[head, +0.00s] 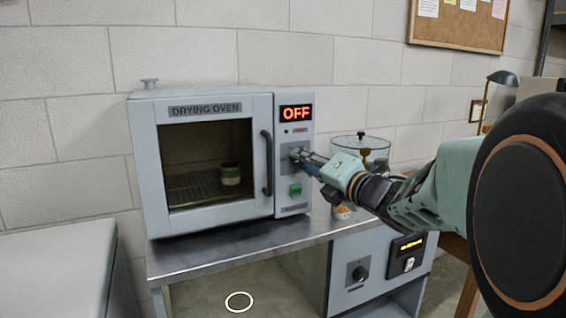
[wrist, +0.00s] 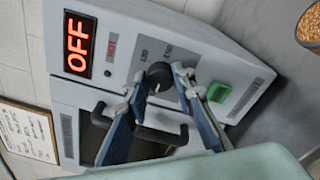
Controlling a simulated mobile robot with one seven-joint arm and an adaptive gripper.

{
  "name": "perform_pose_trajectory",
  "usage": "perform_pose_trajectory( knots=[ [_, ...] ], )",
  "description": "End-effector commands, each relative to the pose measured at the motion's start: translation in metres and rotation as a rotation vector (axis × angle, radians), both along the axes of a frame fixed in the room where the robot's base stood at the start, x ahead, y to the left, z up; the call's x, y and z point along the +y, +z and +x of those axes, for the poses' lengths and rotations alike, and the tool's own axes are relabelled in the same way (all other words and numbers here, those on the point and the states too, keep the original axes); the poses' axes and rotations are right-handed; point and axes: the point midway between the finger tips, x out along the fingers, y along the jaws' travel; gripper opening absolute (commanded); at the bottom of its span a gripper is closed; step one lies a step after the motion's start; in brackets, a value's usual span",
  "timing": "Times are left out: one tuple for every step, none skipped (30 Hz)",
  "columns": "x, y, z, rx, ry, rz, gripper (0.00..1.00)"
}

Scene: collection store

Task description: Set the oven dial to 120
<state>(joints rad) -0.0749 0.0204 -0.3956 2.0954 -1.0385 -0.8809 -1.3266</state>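The drying oven (head: 150,165) stands on a metal-topped bench, and its display (head: 296,113) reads OFF in red. In the wrist view the display (wrist: 79,44) also reads OFF. The black oven dial (wrist: 158,76) sits on the control panel between the display and a green button (wrist: 219,92). My gripper (wrist: 159,74) is open, with one fingertip on each side of the dial; a narrow gap seems to show, but contact is hard to tell. In the head view my gripper (head: 299,155) is at the panel and largely hides the dial.
The oven door is shut, with a dark handle (head: 267,163) left of the panel and a cup (head: 230,174) inside. A glass vessel (head: 350,146) and a small orange-filled dish (head: 341,212) stand right of the oven. A lower unit has another black knob (head: 360,273).

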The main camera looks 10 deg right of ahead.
Motion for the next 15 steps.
perform_pose_trajectory(
  knots=[
    [0.0001, -0.0001, 0.0001, 0.0, 0.0, 0.0, 0.16],
    [0.0001, -0.0001, 0.0001, 0.0, 0.0, 0.0, 0.12],
    [0.0, -0.0001, 0.0001, 0.0, 0.0, 0.0, 0.08],
    [0.0001, -0.0001, 0.0001, 0.0, 0.0, 0.0, 0.05],
    [0.0001, -0.0001, 0.0001, 0.0, 0.0, 0.0, 0.01],
    [0.0001, -0.0001, 0.0001, 0.0, 0.0, 0.0, 0.0],
    [0.0001, -0.0001, 0.0001, 0.0, 0.0, 0.0, 0.0],
    [0.0001, -0.0001, 0.0001, 0.0, 0.0, 0.001, 0.0],
    [0.0, -0.0002, 0.0001, 0.001, 0.0, 0.003, 0.0],
    [0.0, -0.0002, 0.0001, 0.002, 0.0, 0.005, 0.0],
    [0.0001, -0.0004, 0.0002, 0.004, 0.0, 0.008, 0.0],
    [0.0001, -0.0005, 0.0002, 0.005, 0.0, 0.015, 0.0],
    [0.0001, -0.0006, 0.0002, 0.007, 0.0, 0.021, 0.0],
    [0.0001, -0.0006, 0.0002, 0.009, 0.0, 0.028, 0.0],
    [0.0001, -0.0009, 0.0002, 0.013, 0.0, 0.04, 0.0]
  ],
)
